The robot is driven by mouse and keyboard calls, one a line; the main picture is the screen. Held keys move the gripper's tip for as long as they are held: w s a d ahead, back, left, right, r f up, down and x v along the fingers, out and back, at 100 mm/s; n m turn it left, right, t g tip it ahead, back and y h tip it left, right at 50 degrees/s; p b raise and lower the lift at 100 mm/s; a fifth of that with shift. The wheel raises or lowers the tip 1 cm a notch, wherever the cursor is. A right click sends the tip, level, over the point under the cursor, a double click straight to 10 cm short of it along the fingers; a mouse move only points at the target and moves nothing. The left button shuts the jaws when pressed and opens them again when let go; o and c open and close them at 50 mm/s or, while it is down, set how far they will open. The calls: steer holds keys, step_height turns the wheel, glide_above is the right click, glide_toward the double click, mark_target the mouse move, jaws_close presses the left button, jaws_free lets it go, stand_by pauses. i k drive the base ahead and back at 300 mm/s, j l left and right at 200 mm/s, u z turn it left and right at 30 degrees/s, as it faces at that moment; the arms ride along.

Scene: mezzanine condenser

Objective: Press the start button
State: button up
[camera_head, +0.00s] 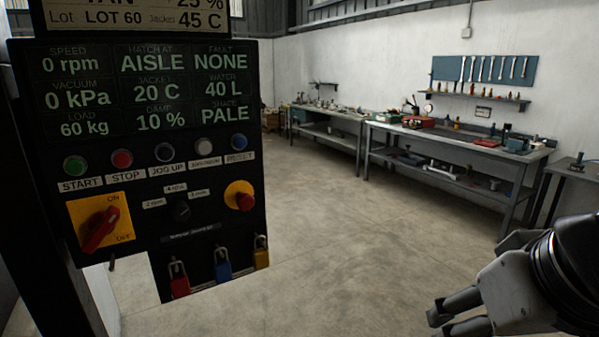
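The start button (75,165) is a round green button at the left end of the button row on a dark control panel (150,245). A white START label (80,184) sits just below it. My gripper (440,322) is at the bottom right, far from the panel and apart from everything. Its grey fingers point left, and the lower part is cut off by the frame edge. I cannot tell whether the fingers are open or shut. The panel displays read 0 rpm, 0 kPa and fault NONE.
A red stop button (122,159) is right beside the green one. Workbenches (490,144) line the far wall. The concrete floor (350,235) between is clear.

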mark_target(74, 167)
steer(key=u, duration=1.4)
